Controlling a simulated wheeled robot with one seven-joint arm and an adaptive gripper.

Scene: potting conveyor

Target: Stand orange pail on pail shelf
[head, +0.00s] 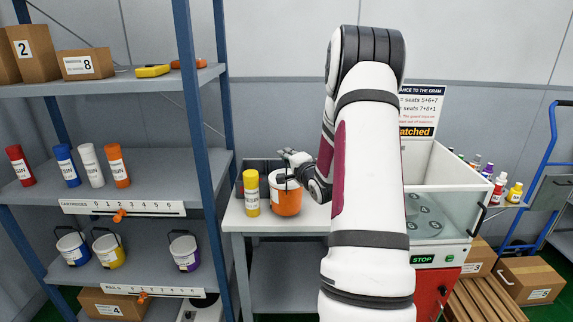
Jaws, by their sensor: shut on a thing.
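The orange pail (286,203), with a white upper band, is upright at the small white-topped table (247,222). My gripper (287,176) comes from the right and is shut on the pail at its top. The exact grip on the handle or rim is too small to tell, as is whether the pail's base touches the table. The pail shelf (155,265) is the lower-left rack level labelled PAILS. A blue pail (73,250), a yellow pail (109,251) and a purple pail (184,253) stand on it, with a gap between yellow and purple.
A yellow cartridge (251,193) stands just left of the orange pail. A blue rack post (202,150) rises between table and shelves. Several cartridges stand on the shelf above the pails. A glass-fronted machine (440,200) is right of my arm, which hides part of the table.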

